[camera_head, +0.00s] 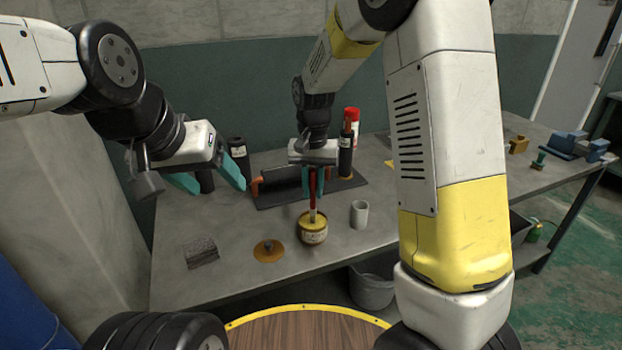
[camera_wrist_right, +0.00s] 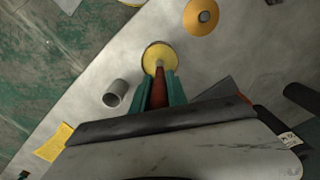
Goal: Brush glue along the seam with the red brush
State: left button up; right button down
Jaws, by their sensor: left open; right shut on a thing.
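The red brush (camera_head: 313,188) stands upright with its lower end at the mouth of a yellow glue pot (camera_head: 313,231) on the grey table. My right gripper (camera_head: 313,182) is shut on the brush handle above the pot. In the right wrist view the brush (camera_wrist_right: 159,92) lies between the teal fingers (camera_wrist_right: 160,90) and points at the yellow pot (camera_wrist_right: 158,55); its bristles are hidden. My left gripper (camera_head: 208,183) is open and empty over the table's left part. A dark pipe (camera_head: 282,180) with an orange end lies on a black mat (camera_head: 275,199) behind the pot; its seam cannot be made out.
A grey cup (camera_head: 359,214) stands right of the pot. An orange disc (camera_head: 268,251) and a grey block (camera_head: 202,252) lie to its left. Dark bottles (camera_head: 239,158) and a red-topped can (camera_head: 352,128) stand behind. A grey bucket (camera_head: 371,287) is below the table edge.

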jog(key=shift+r, duration=3.5)
